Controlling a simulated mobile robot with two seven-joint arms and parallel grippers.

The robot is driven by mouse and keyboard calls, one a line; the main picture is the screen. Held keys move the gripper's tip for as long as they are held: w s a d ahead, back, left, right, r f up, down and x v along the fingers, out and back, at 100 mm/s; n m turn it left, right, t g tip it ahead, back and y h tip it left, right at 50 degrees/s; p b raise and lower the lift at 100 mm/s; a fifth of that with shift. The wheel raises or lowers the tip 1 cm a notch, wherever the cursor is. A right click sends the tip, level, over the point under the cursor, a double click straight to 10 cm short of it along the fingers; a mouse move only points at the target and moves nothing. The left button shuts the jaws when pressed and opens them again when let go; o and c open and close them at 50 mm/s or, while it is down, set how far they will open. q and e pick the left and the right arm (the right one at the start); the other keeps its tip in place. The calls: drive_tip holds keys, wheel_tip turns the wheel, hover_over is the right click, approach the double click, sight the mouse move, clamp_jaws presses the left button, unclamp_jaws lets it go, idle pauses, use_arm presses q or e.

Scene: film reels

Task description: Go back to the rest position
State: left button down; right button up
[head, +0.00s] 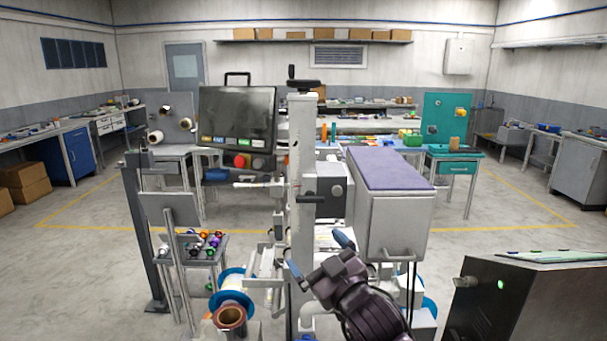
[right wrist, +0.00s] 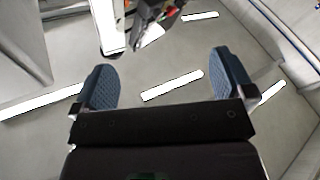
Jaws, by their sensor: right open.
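My right gripper (head: 318,252) is raised in front of the machine in the head view, its dark arm coming in from the bottom. In the right wrist view the two blue finger pads of the right gripper (right wrist: 166,80) stand wide apart with nothing between them. Below them is grey floor with bright white strips. My left gripper does not show in the head view.
The film reel machine (head: 302,160) stands close ahead, with a monitor (head: 237,118), a grey box with a purple top (head: 395,205) and a blue-flanged reel (head: 232,285). A dark cabinet (head: 530,300) is at lower right. Open floor (head: 90,240) lies to the left.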

drive_tip(key=s+d+f+m+g+h, duration=0.1)
drive_tip(key=s+d+f+m+h, duration=0.35)
drive_tip(key=d+f, duration=0.5)
drive_tip(key=s+d+f+m+h, duration=0.3)
drive_tip(key=s+d+f, duration=0.2)
drive_tip(key=d+f, duration=0.4)
drive_tip(key=s+d+f+m+g+h+b, duration=0.1)
drive_tip(key=s+d+f, duration=0.5)
drive_tip(key=s+f, duration=1)
drive_tip(key=s+m+g+h, duration=0.1)
drive_tip(key=s+g+h, duration=0.1)
drive_tip(key=g, duration=0.1)
drive_tip(key=shift+s+d+f+g, duration=0.2)
drive_tip(key=shift+s+g, duration=0.1)
drive_tip(key=shift+g, duration=0.1)
